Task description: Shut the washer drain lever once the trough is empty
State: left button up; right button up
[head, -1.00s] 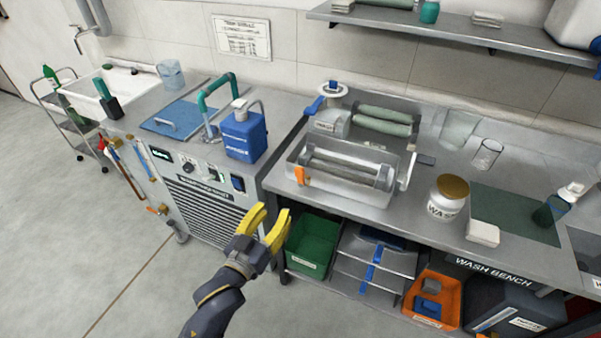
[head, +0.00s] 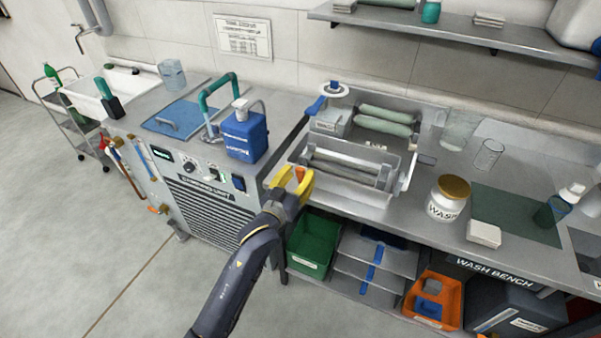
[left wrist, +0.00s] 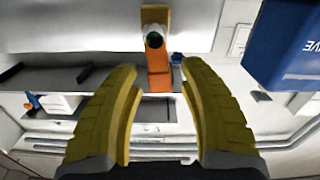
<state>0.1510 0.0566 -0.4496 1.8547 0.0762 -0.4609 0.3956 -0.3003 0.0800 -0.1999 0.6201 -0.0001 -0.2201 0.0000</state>
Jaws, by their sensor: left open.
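The washer trough (head: 345,185) is a grey metal basin with rollers inside, on the wash bench. Whether liquid is in it I cannot tell. The orange drain lever (head: 299,174) is at the trough's front left corner. My left gripper (head: 292,180) has yellow fingers and is open, with the lever showing between its fingertips. In the left wrist view the orange lever (left wrist: 158,80) hangs down from a brass-coloured fitting with a dark round end, ahead of and between the open fingers (left wrist: 160,90). Contact is not visible. My right gripper is not in view.
A blue jug (head: 244,136) stands on the unit to the left. A crank handle (head: 407,172) is at the trough's right end. A white jar (head: 447,198) stands further right. A green bin (head: 313,246) sits under the bench, below my gripper.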

pick_arm(q)
jog(key=shift+w+d, duration=0.25)
jog(key=shift+w, duration=0.25)
jog(key=shift+c, duration=0.3)
grip_shut()
